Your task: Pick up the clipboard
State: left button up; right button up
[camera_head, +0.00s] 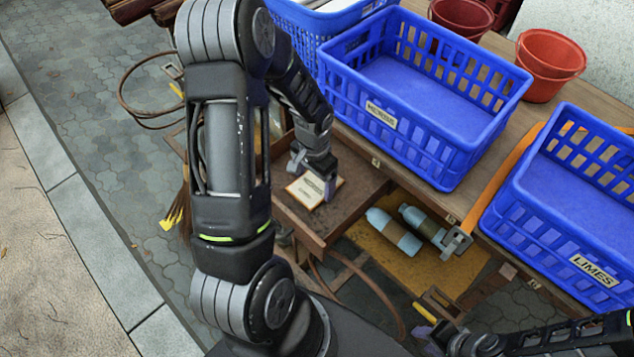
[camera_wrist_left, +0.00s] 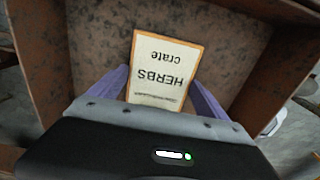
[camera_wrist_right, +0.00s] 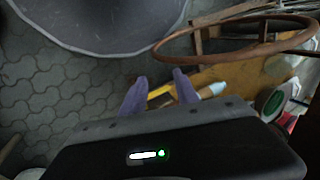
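The clipboard (camera_head: 308,190) is a small tan-edged board with a white sheet, lying in a brown open drawer (camera_head: 345,205). In the left wrist view the clipboard (camera_wrist_left: 163,70) reads "HERBS crate", upside down. My left gripper (camera_head: 322,180) is just over it, pointing down. In the left wrist view its purple fingers (camera_wrist_left: 158,78) stand apart, one on each side of the clipboard's near end. I cannot tell whether they touch it. My right gripper (camera_head: 437,335) is low at the lower right, away from the drawer. Its fingers (camera_wrist_right: 160,78) are apart with nothing held between them.
Red buckets (camera_head: 548,68) are at the back. Bottles (camera_head: 393,232) lie on a yellowish lower shelf. A broom (camera_head: 180,205) is left of the drawer. Paved floor at the left is clear.

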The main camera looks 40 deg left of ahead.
aim_at(314, 185)
pick_arm(q)
jog(key=c, duration=0.8)
jog(key=shift+r, duration=0.1)
jog(key=shift+c, duration=0.2)
notch_tip(314, 185, up, 10)
dwell(0.5)
